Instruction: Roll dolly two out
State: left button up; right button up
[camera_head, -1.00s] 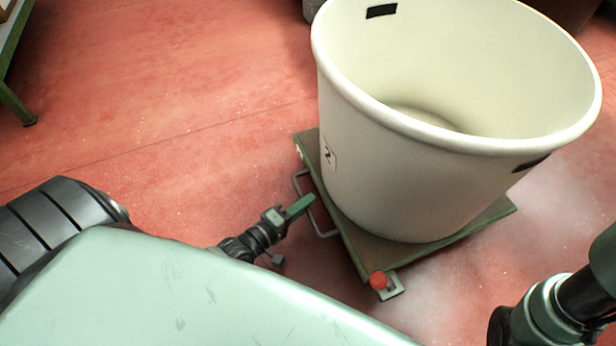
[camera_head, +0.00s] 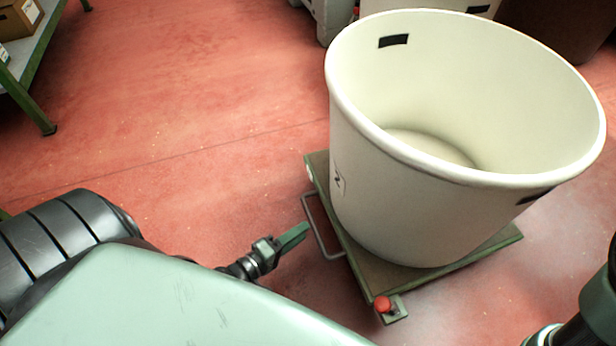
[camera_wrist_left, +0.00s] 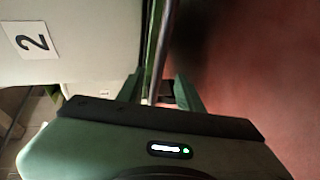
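The dolly (camera_head: 375,275) is a low green platform with a red knob (camera_head: 383,303) at its near corner. A large cream tub (camera_head: 400,205) stands upright on it. A label on the tub (camera_head: 338,181) reads 2 in the left wrist view (camera_wrist_left: 30,40). A grey metal loop handle (camera_head: 318,235) sticks out from the dolly's left side. My left gripper (camera_head: 303,230) is at this handle, its green fingers apart. In the left wrist view the bar (camera_wrist_left: 163,50) appears in line with the gap between the fingers (camera_wrist_left: 168,88), nearer the left one. My right gripper is out of view.
A green-framed shelf (camera_head: 40,120) with cardboard boxes (camera_head: 20,18) stands at the far left. A pale bin (camera_head: 330,18) and a dark brown bin (camera_head: 560,22) stand behind the tub. Red floor (camera_head: 180,110) left of the dolly is clear.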

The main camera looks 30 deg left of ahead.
pick_arm(q)
jog(key=v, duration=0.3)
jog(key=shift+s+a+p, duration=0.1)
jog(key=shift+s+p, duration=0.05)
jog(key=shift+p, duration=0.2)
